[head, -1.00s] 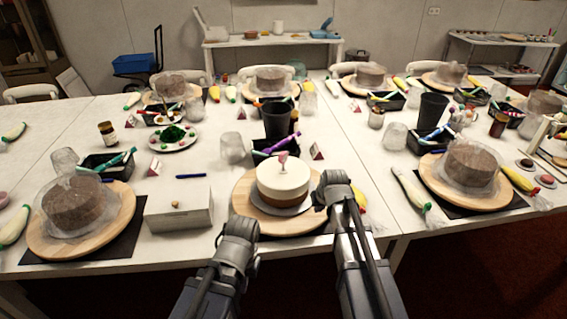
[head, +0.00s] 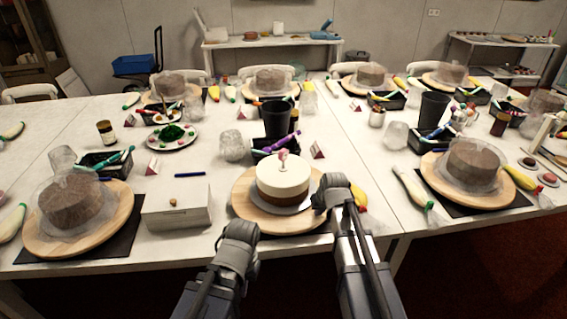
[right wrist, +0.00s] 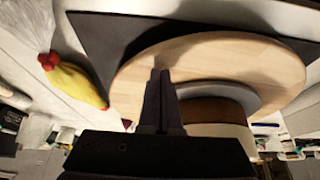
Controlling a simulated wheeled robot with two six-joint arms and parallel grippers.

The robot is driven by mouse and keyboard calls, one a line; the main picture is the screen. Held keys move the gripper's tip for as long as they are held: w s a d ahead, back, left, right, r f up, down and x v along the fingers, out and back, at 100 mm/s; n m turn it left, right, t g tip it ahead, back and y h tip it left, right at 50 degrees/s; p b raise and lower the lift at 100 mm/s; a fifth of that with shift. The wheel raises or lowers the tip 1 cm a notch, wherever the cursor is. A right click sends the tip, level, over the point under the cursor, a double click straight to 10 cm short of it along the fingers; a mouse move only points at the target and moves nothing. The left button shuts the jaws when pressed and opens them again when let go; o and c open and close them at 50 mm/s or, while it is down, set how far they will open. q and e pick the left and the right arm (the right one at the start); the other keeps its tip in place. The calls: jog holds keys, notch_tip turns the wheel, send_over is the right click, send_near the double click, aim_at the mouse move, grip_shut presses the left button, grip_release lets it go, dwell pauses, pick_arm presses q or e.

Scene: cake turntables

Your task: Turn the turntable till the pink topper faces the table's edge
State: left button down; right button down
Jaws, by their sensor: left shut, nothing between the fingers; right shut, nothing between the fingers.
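A round cake (head: 283,183), white above and brown below, sits on a grey board on the wooden turntable (head: 247,210) at the table's front edge. The small pink topper (head: 283,157) stands upright on the cake; it is too small to tell exactly which way it faces. My right gripper (head: 322,191) is shut and empty at the right side of the turntable, beside the cake. In the right wrist view its fingers (right wrist: 160,82) overlap the wooden disc; contact is unclear. My left gripper (head: 240,231) is shut and empty, at the turntable's front left.
A white box (head: 177,208) stands left of the turntable. A black cup (head: 277,118) and a tray with colored pens are behind it. A yellow piping bag (right wrist: 78,83) lies close to my right gripper. Covered cakes (head: 471,164) stand on other turntables.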

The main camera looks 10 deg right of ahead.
aim_at(275, 224)
jog(key=shift+f, duration=0.3)
jog(key=shift+r, duration=0.1)
jog(key=s+a, duration=0.1)
jog(key=a, duration=0.1)
jog(key=s+a, duration=0.1)
jog(key=a, duration=0.1)
jog(key=s+a, duration=0.1)
jog(key=a, duration=0.2)
jog(key=a, duration=0.7)
jog(key=shift+w+a, duration=0.2)
jog(key=shift+a, duration=0.1)
